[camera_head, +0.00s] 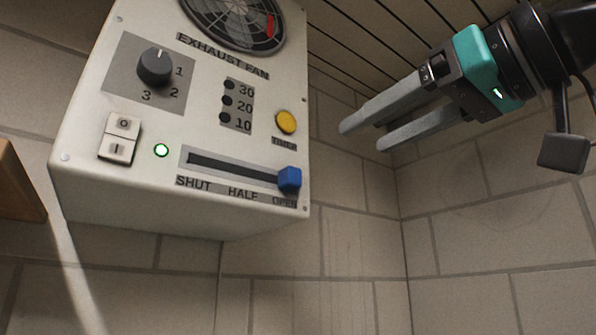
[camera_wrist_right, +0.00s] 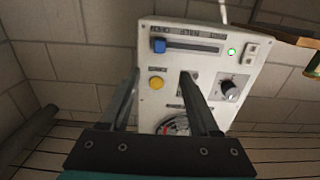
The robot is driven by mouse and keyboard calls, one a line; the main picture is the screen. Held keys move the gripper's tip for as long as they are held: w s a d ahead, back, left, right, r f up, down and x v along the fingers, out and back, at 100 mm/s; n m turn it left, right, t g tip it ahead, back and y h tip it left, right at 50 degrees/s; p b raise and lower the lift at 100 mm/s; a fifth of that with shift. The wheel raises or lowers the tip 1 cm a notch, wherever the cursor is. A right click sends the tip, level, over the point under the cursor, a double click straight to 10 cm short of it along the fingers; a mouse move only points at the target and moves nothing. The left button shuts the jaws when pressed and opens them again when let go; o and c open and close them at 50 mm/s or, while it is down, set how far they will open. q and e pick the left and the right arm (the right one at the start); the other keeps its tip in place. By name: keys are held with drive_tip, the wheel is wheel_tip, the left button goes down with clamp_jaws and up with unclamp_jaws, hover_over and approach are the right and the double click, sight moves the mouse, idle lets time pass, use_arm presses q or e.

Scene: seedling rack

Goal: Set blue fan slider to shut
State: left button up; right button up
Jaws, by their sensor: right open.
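The blue slider knob (camera_head: 289,178) sits at the right end of its slot (camera_head: 235,168), above the label OPEN on the white exhaust fan panel (camera_head: 130,200). The labels SHUT and HALF are further left along the slot. In the right wrist view the panel appears upside down, with the blue knob (camera_wrist_right: 159,46) at its upper left. My right gripper (camera_head: 362,136) is open and empty, to the right of the panel and apart from it, its fingers pointing left. In the wrist view its fingers (camera_wrist_right: 165,95) spread in front of the panel. My left gripper is not in view.
The panel also carries a black dial (camera_head: 155,67), a white rocker switch (camera_head: 120,137), a lit green lamp (camera_head: 161,150), a yellow timer button (camera_head: 286,122) and a fan grille (camera_head: 235,20). Block walls stand behind. A wooden edge (camera_head: 18,185) is at far left.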

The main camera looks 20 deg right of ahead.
sight(295, 174)
drive_tip(key=p+x, duration=0.2)
drive_tip(key=x, duration=1.3)
drive_tip(key=shift+p, duration=0.35)
drive_tip(key=shift+c, duration=0.2)
clamp_jaws()
idle(0.5)
